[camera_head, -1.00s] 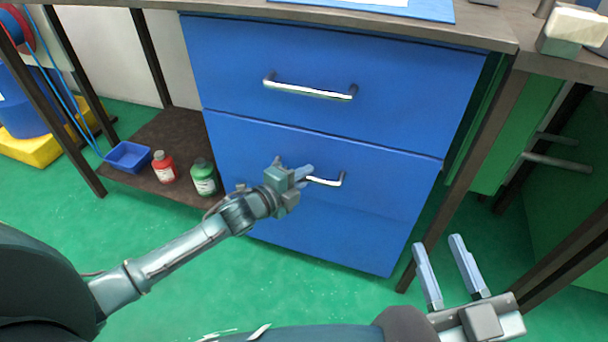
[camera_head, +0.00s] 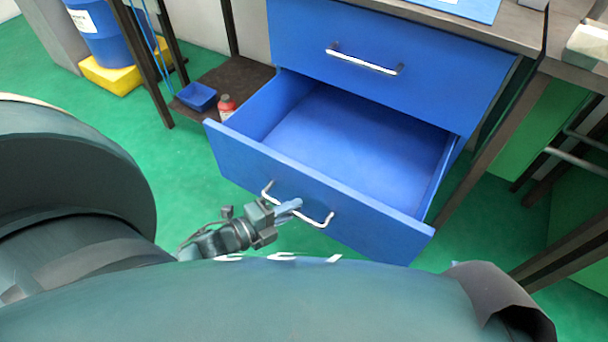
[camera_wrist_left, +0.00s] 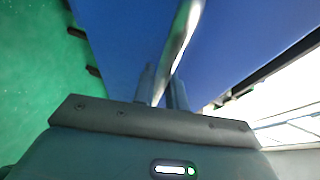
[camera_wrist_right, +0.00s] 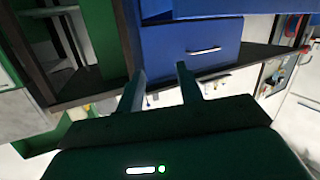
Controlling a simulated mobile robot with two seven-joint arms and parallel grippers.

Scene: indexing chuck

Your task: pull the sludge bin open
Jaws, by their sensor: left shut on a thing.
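The sludge bin, taken here as the lower blue drawer (camera_head: 375,222), stands pulled far out of the cabinet in the head view. Its inside (camera_head: 345,130) is visible and looks empty. My left gripper (camera_head: 288,208) is at the bar handle (camera_head: 318,220) on the drawer's front. In the left wrist view the gripper (camera_wrist_left: 163,85) is shut on that handle (camera_wrist_left: 183,35), with the bar running between its fingers. My right gripper (camera_wrist_right: 159,73) is open and empty in the right wrist view; the head view does not show it.
The upper blue drawer (camera_head: 400,45) is closed beneath the worktop. A blue tray (camera_head: 197,96) and a red bottle (camera_head: 226,106) stand on the low shelf at left. A blue drum (camera_head: 95,35) sits on a yellow base (camera_head: 112,75). Table legs stand at right.

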